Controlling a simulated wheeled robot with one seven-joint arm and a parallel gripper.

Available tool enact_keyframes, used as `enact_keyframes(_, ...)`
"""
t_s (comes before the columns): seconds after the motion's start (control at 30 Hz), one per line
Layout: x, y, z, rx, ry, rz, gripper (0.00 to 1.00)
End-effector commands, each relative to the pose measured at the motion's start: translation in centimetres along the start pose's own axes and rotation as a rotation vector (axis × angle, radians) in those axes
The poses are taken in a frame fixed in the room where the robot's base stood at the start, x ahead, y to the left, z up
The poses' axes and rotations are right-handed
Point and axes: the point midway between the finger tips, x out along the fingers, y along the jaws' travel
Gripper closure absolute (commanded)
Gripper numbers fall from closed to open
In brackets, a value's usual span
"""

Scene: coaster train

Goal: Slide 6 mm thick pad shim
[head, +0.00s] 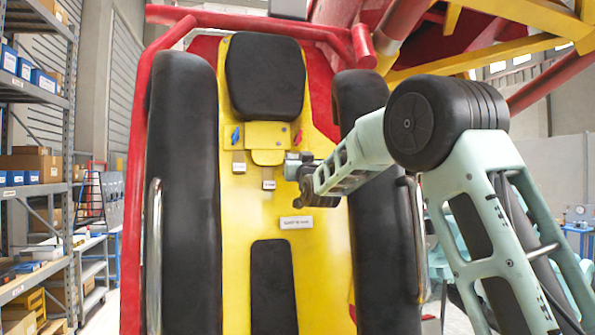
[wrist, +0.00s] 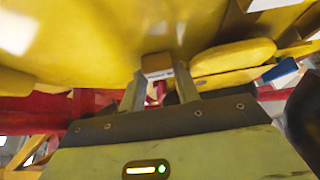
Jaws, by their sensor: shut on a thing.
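In the head view my gripper (head: 294,166) is beside the yellow bracket (head: 267,157) below the headrest (head: 264,78), and the held block cannot be made out. Two thin strips with white labels, left (head: 239,167) and right (head: 269,184), show below the bracket; their print is unreadable.
Black side pads, left (head: 183,200) and right (head: 385,240), flank the yellow seat back (head: 240,230). A blue lever (head: 235,135) and a red one (head: 297,138) are beside the bracket. A white plate (head: 296,222) is lower down. My arm crosses the right pad.

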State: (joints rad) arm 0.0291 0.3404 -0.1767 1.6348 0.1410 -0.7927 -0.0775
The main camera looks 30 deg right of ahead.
Motion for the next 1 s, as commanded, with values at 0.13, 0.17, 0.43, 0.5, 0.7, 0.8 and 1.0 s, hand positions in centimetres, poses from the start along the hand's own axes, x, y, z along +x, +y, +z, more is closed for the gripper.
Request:
enact_keyframes(0.13, 0.2, 0.0, -1.2, 0.001, 0.004, 0.0, 1.0)
enact_keyframes(0.17, 0.3, 0.0, -1.3, 0.001, 0.004, 0.0, 1.0)
enact_keyframes(0.43, 0.3, 0.0, -1.5, 0.001, 0.008, 0.0, 0.58)
enact_keyframes(0.5, 0.3, 0.0, -1.4, 0.001, 0.007, 0.0, 0.58)
enact_keyframes(0.7, 0.2, 0.0, -1.2, 0.001, 0.003, 0.0, 0.58)
enact_keyframes(0.8, -0.3, 0.0, -1.0, 0.001, 0.003, 0.0, 0.58)
enact_keyframes(1.0, -3.5, 0.0, -0.7, 0.002, 0.004, -0.001, 0.58)
